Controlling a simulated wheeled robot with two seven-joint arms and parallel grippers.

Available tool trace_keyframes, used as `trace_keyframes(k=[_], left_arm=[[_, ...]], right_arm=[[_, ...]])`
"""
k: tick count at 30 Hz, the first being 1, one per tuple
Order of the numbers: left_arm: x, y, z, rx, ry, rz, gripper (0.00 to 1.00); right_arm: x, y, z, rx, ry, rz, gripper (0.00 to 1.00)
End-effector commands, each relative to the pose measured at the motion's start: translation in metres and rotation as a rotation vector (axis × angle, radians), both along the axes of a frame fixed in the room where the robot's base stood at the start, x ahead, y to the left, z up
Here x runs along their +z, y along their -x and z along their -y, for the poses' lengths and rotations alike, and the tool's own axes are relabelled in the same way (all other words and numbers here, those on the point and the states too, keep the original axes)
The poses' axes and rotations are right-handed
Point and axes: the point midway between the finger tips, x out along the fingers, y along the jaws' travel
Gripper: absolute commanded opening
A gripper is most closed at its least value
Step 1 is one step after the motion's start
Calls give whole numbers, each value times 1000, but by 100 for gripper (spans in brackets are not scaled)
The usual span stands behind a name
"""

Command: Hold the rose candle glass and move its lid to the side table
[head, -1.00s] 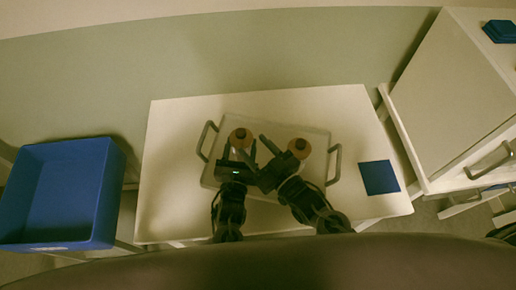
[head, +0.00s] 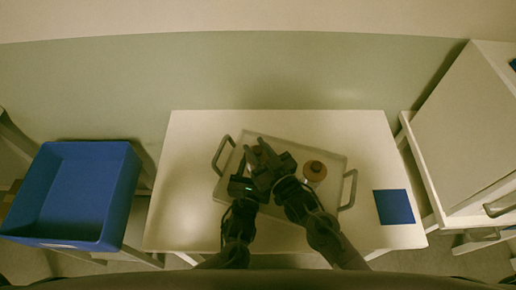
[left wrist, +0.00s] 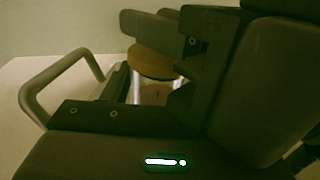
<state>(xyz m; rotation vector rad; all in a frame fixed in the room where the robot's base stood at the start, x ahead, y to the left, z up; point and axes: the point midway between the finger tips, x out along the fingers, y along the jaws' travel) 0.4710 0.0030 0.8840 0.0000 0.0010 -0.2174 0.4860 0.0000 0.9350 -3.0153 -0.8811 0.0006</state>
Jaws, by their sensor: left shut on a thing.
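A candle glass with a round wooden lid (left wrist: 155,62) shows in the left wrist view, its clear glass (left wrist: 150,93) below the lid. My left gripper (left wrist: 140,75) is shut on this glass. In the head view, my left gripper (head: 250,170) stands over the left part of the tray, and the held glass is hidden by the grippers. My right gripper (head: 266,157) is close beside the left one, overlapping it; its jaws cannot be made out. A second lidded glass (head: 314,170) stands on the tray, right of my grippers. I cannot tell the scents apart.
The pale tray (head: 333,158) has two raised handles and sits on a white table (head: 190,215). A blue square mat (head: 394,207) lies at the table's right. A blue bin (head: 80,195) stands left of the table. A white cabinet (head: 460,135) stands at right. The table's left part is bare.

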Motion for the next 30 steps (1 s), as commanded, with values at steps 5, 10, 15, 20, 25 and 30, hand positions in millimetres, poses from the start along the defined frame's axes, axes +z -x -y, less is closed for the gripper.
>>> trace_keyframes(k=[5,10,15,20,25,30], left_arm=[[1,0,0,0,1,2,12],[1,0,0,0,1,2,12],[1,0,0,1,1,2,12],[1,0,0,1,1,2,12],[1,0,0,1,1,2,12],[1,0,0,1,1,2,12]], right_arm=[[0,0,0,0,0,0,6],[0,0,0,0,0,0,0],[1,0,0,0,0,0,0],[1,0,0,0,0,0,0],[1,0,0,0,0,0,0],[2,0,0,0,0,0,0]])
